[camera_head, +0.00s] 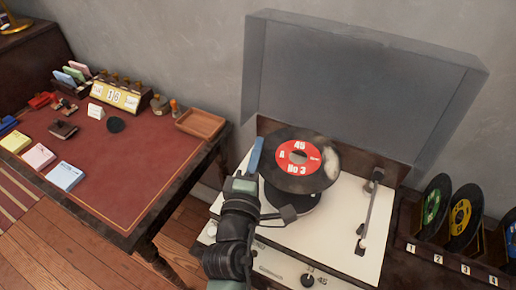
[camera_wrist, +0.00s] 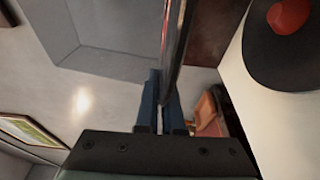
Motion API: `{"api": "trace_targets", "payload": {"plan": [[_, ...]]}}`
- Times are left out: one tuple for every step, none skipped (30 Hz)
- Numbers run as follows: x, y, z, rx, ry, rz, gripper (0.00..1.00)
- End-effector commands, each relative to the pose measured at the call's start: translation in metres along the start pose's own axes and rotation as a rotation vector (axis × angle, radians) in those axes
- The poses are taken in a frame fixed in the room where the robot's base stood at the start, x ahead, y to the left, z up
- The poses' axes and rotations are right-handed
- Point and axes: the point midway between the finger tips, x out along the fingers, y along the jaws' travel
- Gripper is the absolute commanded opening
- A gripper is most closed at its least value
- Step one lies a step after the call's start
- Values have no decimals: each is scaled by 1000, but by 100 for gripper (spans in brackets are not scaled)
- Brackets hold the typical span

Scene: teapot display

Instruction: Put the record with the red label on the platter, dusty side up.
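The record with the red label (camera_head: 286,180) is held tilted above the turntable. Its face towards the head camera reads "45 A No 3" and has a pale dusty smear at the right. My gripper (camera_head: 257,150) is shut on its left edge with blue fingers. In the wrist view, the record (camera_wrist: 175,40) shows nearly edge-on between the fingertips (camera_wrist: 164,85); its other face cannot be made out. The dark platter (camera_head: 296,203) is below, partly covered by the record. The wrist view shows it (camera_wrist: 262,55) at the right with a red centre.
The turntable (camera_head: 330,236) has a tonearm (camera_head: 369,215) at the right and a raised clear lid (camera_head: 360,85) behind. A rack at the right holds a green-label record (camera_head: 432,207) and a yellow-label record (camera_head: 461,217). A desk (camera_head: 150,180) with small items stands left.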

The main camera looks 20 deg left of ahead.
Motion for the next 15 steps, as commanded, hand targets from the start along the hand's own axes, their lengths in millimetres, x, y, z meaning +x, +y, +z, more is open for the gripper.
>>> {"api": "trace_targets", "payload": {"plan": [[0, -5, 0, 0, 0, 0, 0], [0, -6, 0, -1, 0, 0, 0], [0, -9, 0, -1, 0, 0, 0], [0, -11, 0, -1, 0, 0, 0], [0, -13, 0, -1, 0, 0, 0], [0, -16, 0, 0, 0, 0, 0], [0, -19, 0, 0, 0, 0, 0], [0, -21, 0, 0, 0, 0, 0], [0, -25, 0, 0, 0, 0, 0], [0, -27, 0, 0, 0, 0, 0], [0, -30, 0, 0, 0, 0, 0], [0, -33, 0, 1, 0, 0, 0], [0, -35, 0, 1, 0, 0, 0], [0, -38, 0, 1, 0, 0, 0], [0, -41, 0, 1, 0, 0, 0]]}}
